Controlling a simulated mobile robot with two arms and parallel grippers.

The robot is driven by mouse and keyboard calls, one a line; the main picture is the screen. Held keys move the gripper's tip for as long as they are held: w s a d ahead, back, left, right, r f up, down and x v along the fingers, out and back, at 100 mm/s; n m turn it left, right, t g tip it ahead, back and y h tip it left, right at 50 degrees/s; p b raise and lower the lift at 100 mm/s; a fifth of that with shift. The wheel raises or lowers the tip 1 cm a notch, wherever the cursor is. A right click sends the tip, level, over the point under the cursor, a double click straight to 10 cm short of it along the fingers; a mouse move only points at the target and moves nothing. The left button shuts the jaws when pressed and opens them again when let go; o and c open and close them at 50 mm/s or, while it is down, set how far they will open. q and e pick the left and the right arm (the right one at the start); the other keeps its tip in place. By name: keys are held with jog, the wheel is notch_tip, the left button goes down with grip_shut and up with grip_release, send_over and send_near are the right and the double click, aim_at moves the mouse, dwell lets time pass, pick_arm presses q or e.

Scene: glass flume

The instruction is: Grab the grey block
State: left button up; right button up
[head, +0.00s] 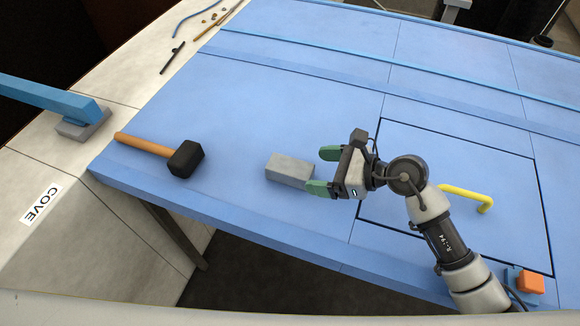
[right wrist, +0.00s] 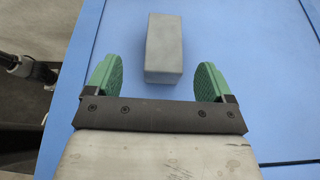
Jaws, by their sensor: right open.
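The grey block (head: 289,170) lies on the blue surface (head: 240,120) near the middle of the head view. My right gripper (head: 323,171) is open just to the right of the block, with its green fingertips pointing towards it. In the right wrist view the grey block (right wrist: 165,48) sits ahead of the gap between the two green fingers (right wrist: 155,80). Nothing is held between the fingers. My left gripper does not show.
A black-headed mallet (head: 186,159) with an orange handle lies to the left of the block. A yellow handle (head: 470,195) stands on the outlined panel at right. An orange block (head: 530,282) is at lower right. The blue surface behind the grey block is clear.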

aim_at(289, 165)
jog(key=shift+w+a+f, duration=0.1)
jog(key=shift+a, duration=0.3)
jog(key=p+x, duration=0.1)
jog(key=x, duration=0.1)
jog(key=p+x, duration=0.1)
jog(key=x, duration=0.2)
jog(key=shift+w+d, duration=0.15)
jog(key=shift+w, duration=0.2)
jog(key=shift+a+f, duration=0.2)
jog(key=shift+a, duration=0.1)
jog(key=shift+d, duration=0.1)
jog(key=shift+c, duration=0.3)
jog(key=shift+c, duration=1.1)
jog(key=c, duration=0.7)
jog(key=shift+w, duration=0.1)
jog(key=shift+c, duration=1.2)
jog(key=shift+r, duration=0.15)
